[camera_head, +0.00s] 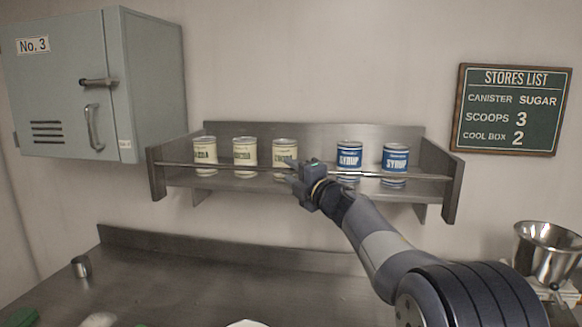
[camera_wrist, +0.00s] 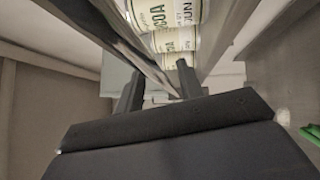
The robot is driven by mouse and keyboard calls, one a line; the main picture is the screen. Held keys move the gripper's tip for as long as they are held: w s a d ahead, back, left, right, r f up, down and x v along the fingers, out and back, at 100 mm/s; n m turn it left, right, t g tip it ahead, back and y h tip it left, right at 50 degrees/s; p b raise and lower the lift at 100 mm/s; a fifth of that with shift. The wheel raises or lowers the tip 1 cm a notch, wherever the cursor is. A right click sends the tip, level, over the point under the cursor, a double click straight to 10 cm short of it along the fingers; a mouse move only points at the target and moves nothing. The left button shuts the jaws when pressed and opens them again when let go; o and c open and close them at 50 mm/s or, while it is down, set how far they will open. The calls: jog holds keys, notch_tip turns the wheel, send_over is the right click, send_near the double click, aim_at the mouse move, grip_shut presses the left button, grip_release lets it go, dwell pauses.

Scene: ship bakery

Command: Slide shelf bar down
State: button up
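The shelf bar (camera_head: 225,168) is a thin steel rail across the front of the wall shelf (camera_head: 315,132), level with the lower part of the cans. It runs between the shelf's two end plates. My gripper (camera_head: 292,172) is at the bar near its middle, in front of the gap right of the cream cans. In the wrist view my gripper's two fingers (camera_wrist: 160,88) stand apart. The bar (camera_wrist: 150,65) runs diagonally between them, nearer the right finger, with space showing beside it. My gripper hides part of the bar in the head view.
Three cream cocoa cans (camera_head: 245,152) and two blue syrup cans (camera_head: 396,158) stand behind the bar. A grey wall cabinet (camera_head: 65,75) is left, a stores list board (camera_head: 512,108) right. Below is a steel counter (camera_head: 190,275) with a small metal cup (camera_head: 81,267) and a steel bowl (camera_head: 545,255).

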jog(key=shift+w+a, duration=0.2)
jog(key=shift+w, duration=0.35)
jog(key=shift+r, duration=0.1)
jog(key=shift+s, duration=0.15)
jog(key=shift+c, duration=0.3)
grip_shut()
